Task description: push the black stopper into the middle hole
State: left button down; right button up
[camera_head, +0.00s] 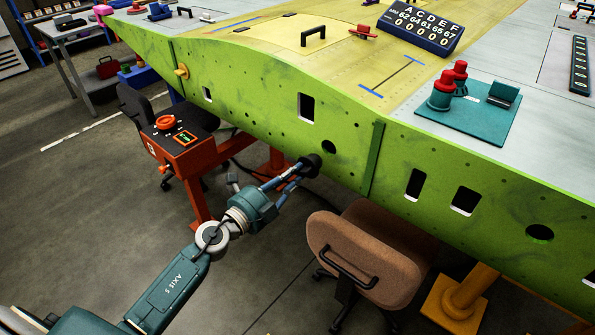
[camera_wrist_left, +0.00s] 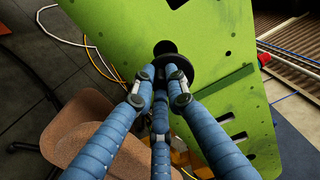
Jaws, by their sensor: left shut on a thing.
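The black stopper (camera_head: 311,165) is a dark round piece at the tips of my left gripper (camera_head: 298,172). In the left wrist view the stopper (camera_wrist_left: 176,66) shows as a black disc between the blue fingers of my left gripper (camera_wrist_left: 163,82), which are shut on it. The middle hole (camera_head: 328,147) is a dark round opening in the green wing side, just up and right of the stopper. In the wrist view the hole (camera_wrist_left: 164,46) shows just past the stopper's edge, partly covered by it. The stopper is close to the panel; I cannot tell whether it touches. My right gripper is not in view.
Another round hole (camera_head: 540,232) is far right on the green side, and a yellow plug (camera_head: 182,71) sits at the left. A brown chair (camera_head: 365,250) stands below right of the gripper. A red control box (camera_head: 180,145) stands left.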

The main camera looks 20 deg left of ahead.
aim_at(308, 163)
pick_arm(q)
jog(key=shift+x, duration=2.8)
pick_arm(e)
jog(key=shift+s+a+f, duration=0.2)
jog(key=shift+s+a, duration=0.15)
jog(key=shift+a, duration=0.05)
pick_arm(q)
jog(key=shift+d, duration=0.1)
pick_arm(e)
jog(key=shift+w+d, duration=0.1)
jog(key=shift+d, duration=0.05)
